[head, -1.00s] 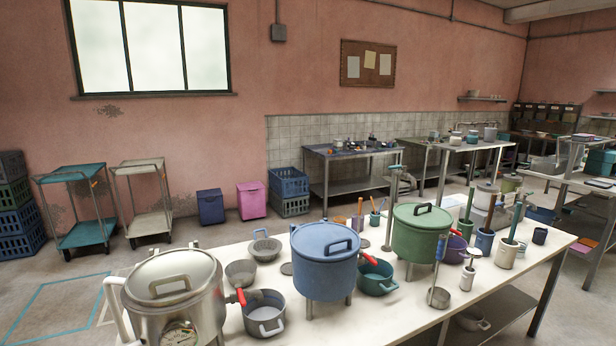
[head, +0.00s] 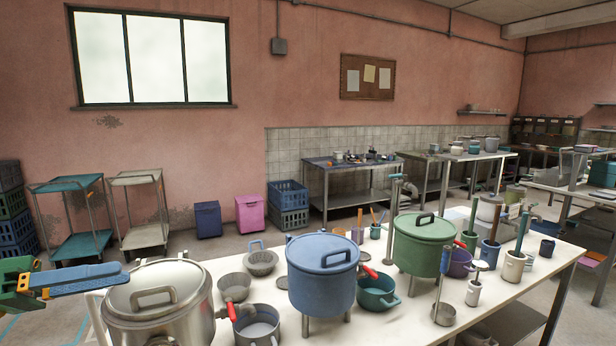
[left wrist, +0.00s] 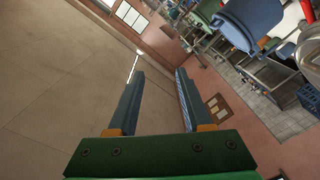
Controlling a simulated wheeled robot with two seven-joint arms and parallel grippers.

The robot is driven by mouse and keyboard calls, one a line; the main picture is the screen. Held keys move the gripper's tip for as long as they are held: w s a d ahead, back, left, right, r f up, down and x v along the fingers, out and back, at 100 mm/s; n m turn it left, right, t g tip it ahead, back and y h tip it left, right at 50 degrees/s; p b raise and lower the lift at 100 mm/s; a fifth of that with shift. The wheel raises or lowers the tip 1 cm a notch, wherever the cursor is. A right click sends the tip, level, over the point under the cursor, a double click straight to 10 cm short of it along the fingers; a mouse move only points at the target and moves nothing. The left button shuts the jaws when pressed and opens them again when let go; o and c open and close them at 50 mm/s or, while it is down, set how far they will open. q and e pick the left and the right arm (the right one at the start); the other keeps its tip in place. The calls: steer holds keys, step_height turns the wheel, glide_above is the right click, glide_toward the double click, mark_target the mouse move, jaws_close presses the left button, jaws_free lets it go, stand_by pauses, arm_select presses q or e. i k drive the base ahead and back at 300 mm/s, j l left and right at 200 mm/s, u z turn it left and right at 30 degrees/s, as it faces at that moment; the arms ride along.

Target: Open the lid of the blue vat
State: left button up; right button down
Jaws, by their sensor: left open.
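The blue vat (head: 321,285) stands on short legs on the white table, between a steel vat and a green vat. Its blue lid (head: 305,253) is on, with a loop handle (head: 336,258) on top. A red-handled tap (head: 368,271) shows at its right side. My left gripper (head: 125,275) comes in at the left edge of the head view, above and beside the steel vat, well left of the blue vat. In the left wrist view its two blue fingers (left wrist: 158,98) are apart with nothing between them. My right gripper is not in view.
The steel vat (head: 160,318) lies between my left gripper and the blue vat. The green vat (head: 424,258) stands to the right. Grey pots (head: 236,287), a teal pot (head: 376,297) and several utensil cups crowd the white table (head: 400,325).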

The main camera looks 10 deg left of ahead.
mark_target(320, 253)
steer(key=i+l, duration=0.15)
steer(key=i, duration=0.3)
steer(key=i+l, duration=0.2)
steer(key=i, duration=0.25)
steer(key=i+l, duration=0.15)
steer(key=i, duration=0.3)
steer(key=i+l, duration=0.2)
steer(key=i, duration=0.25)
